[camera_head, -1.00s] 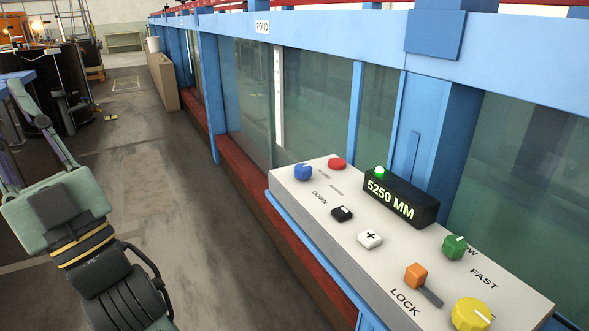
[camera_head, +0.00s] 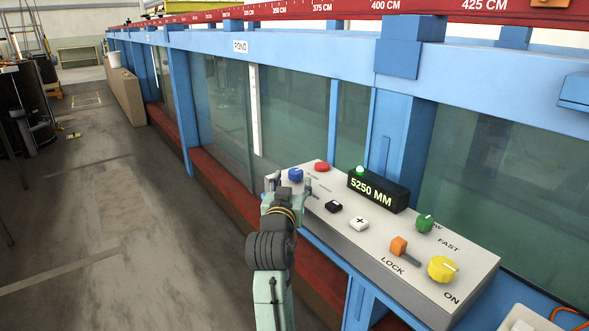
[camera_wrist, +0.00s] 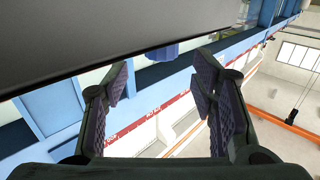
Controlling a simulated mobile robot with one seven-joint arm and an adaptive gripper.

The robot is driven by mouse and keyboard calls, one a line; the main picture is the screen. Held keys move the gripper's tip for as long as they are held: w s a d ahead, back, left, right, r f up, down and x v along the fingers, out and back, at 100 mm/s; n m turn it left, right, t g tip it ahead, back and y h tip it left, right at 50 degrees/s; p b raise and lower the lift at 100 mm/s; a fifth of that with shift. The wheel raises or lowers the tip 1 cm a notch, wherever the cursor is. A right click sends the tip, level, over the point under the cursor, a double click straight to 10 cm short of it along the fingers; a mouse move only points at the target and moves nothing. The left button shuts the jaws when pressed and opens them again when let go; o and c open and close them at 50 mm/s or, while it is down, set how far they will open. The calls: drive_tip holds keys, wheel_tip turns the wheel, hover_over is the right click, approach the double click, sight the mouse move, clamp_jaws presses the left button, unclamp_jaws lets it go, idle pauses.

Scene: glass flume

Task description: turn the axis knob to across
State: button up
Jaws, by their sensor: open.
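The blue knob (camera_head: 296,174) stands at the far left end of the white control panel (camera_head: 385,262). The small labels beside it are too small to read, so I cannot tell its setting. My gripper (camera_head: 291,186) is just in front of the knob in the head view, its two fingers spread to either side. In the wrist view my gripper (camera_wrist: 160,88) is open with nothing between the pads. A dark blue shape (camera_wrist: 163,53), apparently the knob, shows beyond and between the fingertips. I cannot tell whether any finger touches it.
Near the knob are a red button (camera_head: 322,166), a black key (camera_head: 333,206) and a white plus key (camera_head: 359,223). A display (camera_head: 378,189) reads 5250 MM. A green knob (camera_head: 424,222), an orange lever (camera_head: 399,246) and a yellow knob (camera_head: 443,268) lie right. Glass flume walls rise behind.

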sight(294, 174)
drive_tip(key=w, duration=0.2)
drive_tip(key=w+p, duration=0.1)
drive_tip(key=w, duration=0.1)
drive_tip(key=w+d, duration=0.1)
drive_tip(key=w, duration=0.1)
drive_tip(key=shift+w+p, duration=0.4)
drive_tip(key=shift+c, duration=0.4)
drive_tip(key=c, duration=1.1)
